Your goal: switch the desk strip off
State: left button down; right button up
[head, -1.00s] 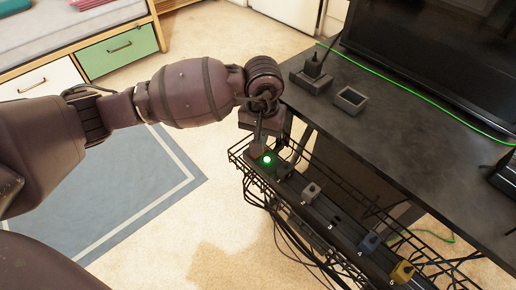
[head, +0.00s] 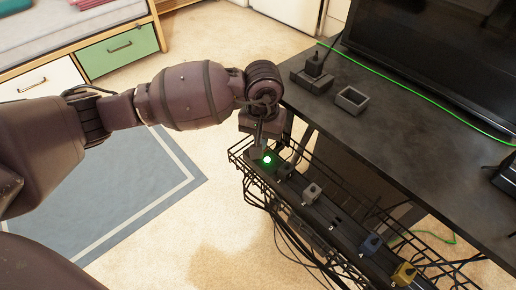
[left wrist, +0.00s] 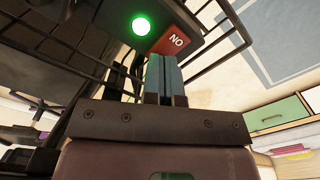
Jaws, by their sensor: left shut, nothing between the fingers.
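The desk strip (head: 322,212) is a long dark bar with numbered sockets, lying in a black wire tray beside the desk. Its green light (head: 267,160) glows at the far end and also shows in the left wrist view (left wrist: 141,26). Next to that light, a red switch (left wrist: 176,40) carries white lettering that reads "NO" in this view. My left gripper (head: 257,146) is over this end of the strip, shut and empty. In the left wrist view its fingertips (left wrist: 164,58) are close to the red switch; I cannot tell whether they touch. My right gripper is out of view.
Grey (head: 312,191), blue (head: 370,243) and yellow (head: 403,273) plugs sit along the strip. The wire tray (head: 350,268) has cables hanging below. The dark desk (head: 400,130) stands at the right with a monitor (head: 440,55), a small open box (head: 351,99) and a green cable.

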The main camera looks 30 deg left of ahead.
pick_arm(q)
jog(key=shift+f, duration=0.65)
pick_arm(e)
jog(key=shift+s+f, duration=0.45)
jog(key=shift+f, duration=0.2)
pick_arm(q)
jog(key=shift+r, duration=0.15)
jog(key=shift+r+p, duration=0.5)
jog(key=shift+r, duration=0.65)
jog(key=shift+r+p, duration=1.15)
jog(key=shift+r, duration=1.3)
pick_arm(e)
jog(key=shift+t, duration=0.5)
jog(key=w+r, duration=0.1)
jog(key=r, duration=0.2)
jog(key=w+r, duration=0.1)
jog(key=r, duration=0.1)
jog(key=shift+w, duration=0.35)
pick_arm(q)
jog(key=shift+f, duration=0.1)
